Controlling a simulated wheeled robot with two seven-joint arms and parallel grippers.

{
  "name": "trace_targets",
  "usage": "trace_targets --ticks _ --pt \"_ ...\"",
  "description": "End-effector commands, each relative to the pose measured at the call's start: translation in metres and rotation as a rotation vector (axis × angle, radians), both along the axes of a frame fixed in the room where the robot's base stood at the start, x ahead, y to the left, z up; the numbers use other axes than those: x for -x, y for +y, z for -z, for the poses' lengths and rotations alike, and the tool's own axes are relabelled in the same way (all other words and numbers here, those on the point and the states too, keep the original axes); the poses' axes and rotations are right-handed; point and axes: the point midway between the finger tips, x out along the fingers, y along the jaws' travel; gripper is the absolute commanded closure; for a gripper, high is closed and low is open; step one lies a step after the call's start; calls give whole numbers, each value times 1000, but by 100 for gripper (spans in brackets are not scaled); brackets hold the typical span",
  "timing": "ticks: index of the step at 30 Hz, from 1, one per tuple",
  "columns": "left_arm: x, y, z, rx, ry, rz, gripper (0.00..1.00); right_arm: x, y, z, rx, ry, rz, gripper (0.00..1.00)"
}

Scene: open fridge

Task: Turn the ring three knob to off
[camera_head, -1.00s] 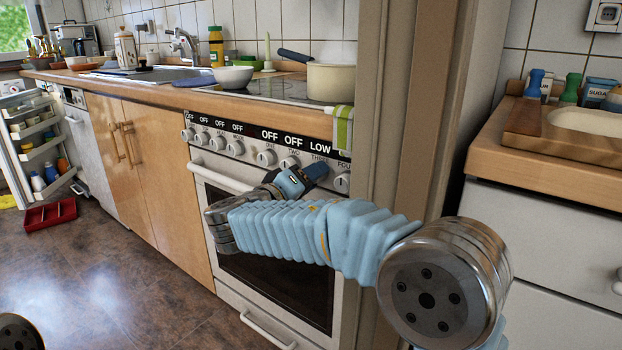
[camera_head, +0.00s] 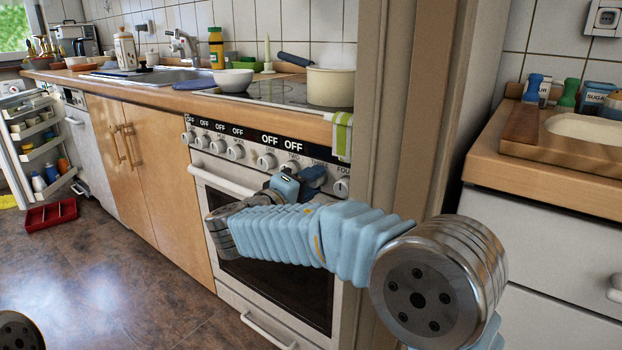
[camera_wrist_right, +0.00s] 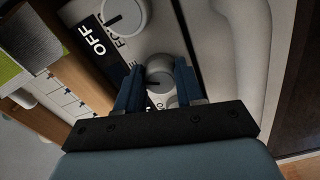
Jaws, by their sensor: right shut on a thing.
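My right gripper (camera_head: 313,177) is at the oven's control panel, in front of the ring three knob, which it mostly hides in the head view. In the right wrist view the white, round ring three knob (camera_wrist_right: 160,70) sits between the two blue fingers (camera_wrist_right: 158,88), shut on it. The black strip (camera_head: 318,150) above ring three shows no readable word in the head view. The ring four knob (camera_head: 342,187) is just right of the gripper; it also shows in the wrist view (camera_wrist_right: 124,14) beside an OFF label.
Several other knobs, including ring two's knob (camera_head: 290,167), line the panel to the left. A green-striped towel (camera_head: 342,134) hangs at the panel's right end. A cream pot (camera_head: 331,86) stands on the hob. A wall post (camera_head: 392,120) rises close to my right arm.

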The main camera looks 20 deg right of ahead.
Motion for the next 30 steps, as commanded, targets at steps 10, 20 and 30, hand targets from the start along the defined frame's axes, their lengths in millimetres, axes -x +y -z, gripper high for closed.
trace_targets --ticks 10,20,30 --pt "-1 2 -23 -6 -4 -3 57 0 0 -3 181 233 0 93" --pt "1 -3 -36 2 0 5 57 0 1 -2 285 367 -1 93" --pt "2 -5 -39 5 0 8 57 0 1 -1 316 407 -1 94"
